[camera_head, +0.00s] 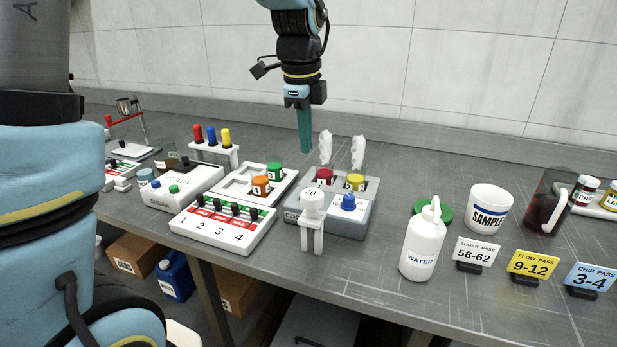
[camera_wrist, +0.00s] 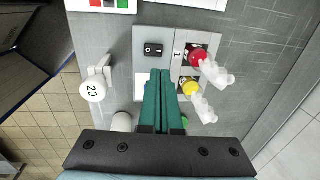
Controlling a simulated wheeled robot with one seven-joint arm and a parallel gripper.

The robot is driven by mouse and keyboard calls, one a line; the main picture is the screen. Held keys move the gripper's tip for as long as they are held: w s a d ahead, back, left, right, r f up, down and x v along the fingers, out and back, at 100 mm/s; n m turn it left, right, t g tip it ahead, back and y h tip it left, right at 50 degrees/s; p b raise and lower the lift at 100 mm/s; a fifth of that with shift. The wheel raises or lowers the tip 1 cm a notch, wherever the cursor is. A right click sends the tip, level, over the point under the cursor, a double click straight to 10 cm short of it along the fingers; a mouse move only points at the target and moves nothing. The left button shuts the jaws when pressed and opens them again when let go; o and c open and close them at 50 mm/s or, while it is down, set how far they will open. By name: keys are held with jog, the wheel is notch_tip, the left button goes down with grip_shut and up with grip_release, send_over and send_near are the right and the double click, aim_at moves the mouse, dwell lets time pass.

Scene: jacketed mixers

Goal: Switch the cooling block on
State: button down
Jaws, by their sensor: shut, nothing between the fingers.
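The cooling block (camera_head: 345,222) is a grey box on the bench, its front label partly hidden by a white stand. It holds a red-capped vial (camera_head: 324,177) and a yellow-capped vial (camera_head: 355,182), and a blue cap (camera_head: 348,201) shows at its front. In the wrist view, a black rocker switch (camera_wrist: 153,50) sits on top of the block (camera_wrist: 141,36); its on or off position is unclear. My gripper (camera_head: 305,150) is shut and empty, pointing down above the bench. In the wrist view its teal fingertips (camera_wrist: 160,72) appear just below the switch, apart from it.
The white stand (camera_head: 312,205) marked 20 stands right before the block. A numbered switch panel (camera_head: 222,226) is at left, a water bottle (camera_head: 423,245) and sample cup (camera_head: 488,210) at right. Two clear whitish pieces (camera_head: 358,152) rise behind the vials.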

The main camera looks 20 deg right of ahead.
jog(key=f, duration=0.3)
jog(key=f+p, duration=0.1)
jog(key=f, duration=0.2)
jog(key=w+d+f+p, duration=0.1)
jog(key=f, duration=0.3)
jog(key=shift+f, duration=0.1)
